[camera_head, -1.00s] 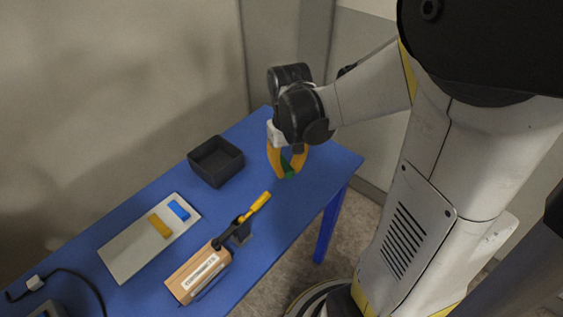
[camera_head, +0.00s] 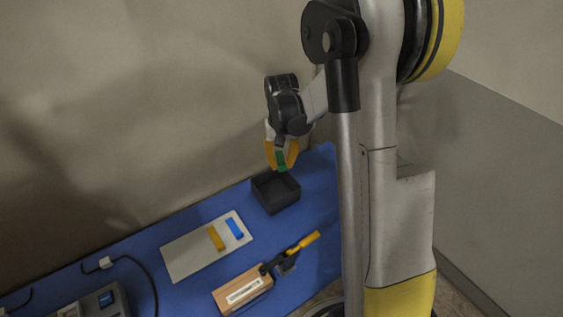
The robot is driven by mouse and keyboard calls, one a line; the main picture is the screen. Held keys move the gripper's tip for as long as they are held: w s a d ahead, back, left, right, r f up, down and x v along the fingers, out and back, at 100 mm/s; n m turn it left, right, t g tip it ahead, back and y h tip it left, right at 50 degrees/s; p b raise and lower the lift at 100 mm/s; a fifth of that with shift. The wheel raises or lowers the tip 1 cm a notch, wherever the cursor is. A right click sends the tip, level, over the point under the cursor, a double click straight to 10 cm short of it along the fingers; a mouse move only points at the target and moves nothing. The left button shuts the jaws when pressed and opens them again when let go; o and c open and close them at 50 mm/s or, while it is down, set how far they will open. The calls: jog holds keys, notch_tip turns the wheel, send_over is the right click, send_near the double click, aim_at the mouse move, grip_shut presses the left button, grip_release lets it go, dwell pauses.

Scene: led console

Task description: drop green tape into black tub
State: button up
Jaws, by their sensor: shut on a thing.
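My gripper (camera_head: 281,165) has yellow fingers pointing down and is shut on the green tape (camera_head: 282,160). The tape shows as a small green piece between the fingertips. The black tub (camera_head: 277,196) is a square, open-topped box on the blue table. In the picture, the fingertips and tape overlap the tub's far part. They appear raised above it, though the exact height is hard to tell. The tub's visible inside looks empty; part of its far side is hidden behind the gripper.
On the blue table (camera_head: 318,190), a pale board (camera_head: 190,255) holds a yellow block (camera_head: 216,238) and a blue block (camera_head: 234,228). A grey console (camera_head: 95,302) and black cable (camera_head: 148,272) are at lower left.

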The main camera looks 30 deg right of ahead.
aim_at(281, 163)
notch_tip(281, 163, down, 4)
jog(key=shift+r+b, duration=0.1)
jog(key=shift+b, duration=0.85)
jog(key=o, duration=0.9)
jog(key=shift+r, duration=0.1)
notch_tip(281, 163, up, 12)
jog(key=shift+f, duration=0.1)
jog(key=shift+a, duration=0.1)
